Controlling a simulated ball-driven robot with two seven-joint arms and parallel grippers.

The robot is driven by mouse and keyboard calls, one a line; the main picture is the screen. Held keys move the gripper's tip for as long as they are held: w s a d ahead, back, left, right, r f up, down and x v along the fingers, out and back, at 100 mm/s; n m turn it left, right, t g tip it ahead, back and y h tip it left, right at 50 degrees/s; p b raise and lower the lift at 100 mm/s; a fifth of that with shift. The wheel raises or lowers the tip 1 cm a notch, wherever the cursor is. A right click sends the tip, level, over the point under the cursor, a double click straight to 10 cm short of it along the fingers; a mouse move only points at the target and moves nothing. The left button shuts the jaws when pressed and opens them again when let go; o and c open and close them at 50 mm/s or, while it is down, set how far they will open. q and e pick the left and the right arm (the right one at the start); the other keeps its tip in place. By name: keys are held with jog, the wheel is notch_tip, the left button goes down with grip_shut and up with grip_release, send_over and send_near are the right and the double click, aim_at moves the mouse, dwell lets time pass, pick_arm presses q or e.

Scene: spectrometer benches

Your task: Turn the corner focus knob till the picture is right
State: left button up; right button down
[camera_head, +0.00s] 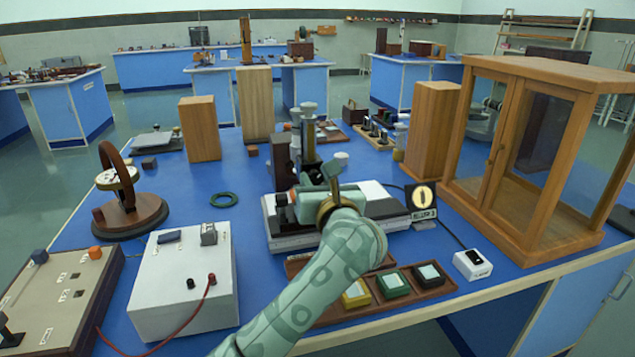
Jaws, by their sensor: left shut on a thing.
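A microscope-like instrument (309,135) with a dark upright column stands on a grey-white base (385,204) in the middle of the blue bench. My left gripper (308,203) is at its near side, low by the column, shut on the focus knob; the knob itself is mostly hidden by the fingers and wrist. A small dark screen (422,197) to the right of the base shows a pale yellow oval ring on black; its sharpness is too small to judge. My right gripper is not in view.
A wooden tray (440,293) with several coloured blocks lies in front, partly behind my left arm. A white box (183,285) with a red lead stands left, a glazed wooden cabinet (530,245) right. Wooden blocks (200,130) stand behind.

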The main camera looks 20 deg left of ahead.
pick_arm(q)
jog(key=shift+r+m+p, duration=0.15)
jog(key=shift+m+p, duration=0.25)
jog(key=shift+p, duration=0.45)
jog(key=m+p, duration=0.3)
jog(key=p, duration=0.1)
jog(key=shift+r+m, duration=0.15)
jog(key=shift+m, duration=0.25)
jog(key=shift+m+p, duration=0.8)
jog(key=shift+p, duration=0.15)
jog(key=shift+f+m+p, duration=0.3)
jog(key=shift+m, duration=0.1)
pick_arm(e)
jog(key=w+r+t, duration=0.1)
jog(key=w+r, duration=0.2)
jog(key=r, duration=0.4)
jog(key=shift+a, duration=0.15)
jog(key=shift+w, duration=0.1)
pick_arm(q)
jog(key=o, duration=1)
jog(key=shift+d, duration=0.1)
